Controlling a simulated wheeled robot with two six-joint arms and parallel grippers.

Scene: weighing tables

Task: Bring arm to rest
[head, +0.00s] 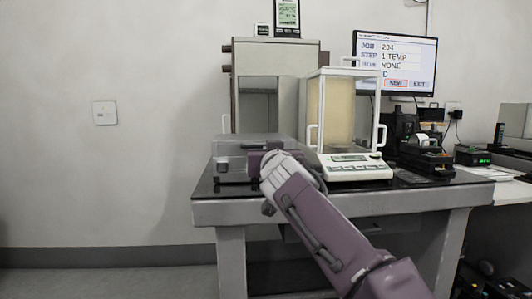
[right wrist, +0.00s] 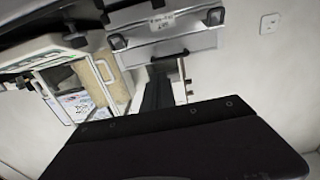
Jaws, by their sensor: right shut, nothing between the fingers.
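My right arm reaches up from the lower right in the head view, purple with a pale wrist. Its gripper (head: 270,156) is in front of the grey lidded box (head: 236,146) on the table (head: 340,195); its fingers are mostly hidden behind the wrist. I cannot tell whether it touches the box. In the right wrist view the dark fingers (right wrist: 160,88) are together with nothing between them, and the box (right wrist: 165,42) shows beyond them. My left gripper is not in view.
A glass-sided balance (head: 345,165) stands just right of the gripper; it also shows in the right wrist view (right wrist: 97,78). Behind are a tall grey cabinet (head: 277,56) and a monitor (head: 394,64). A black printer (head: 425,155) stands at right. Open floor lies left.

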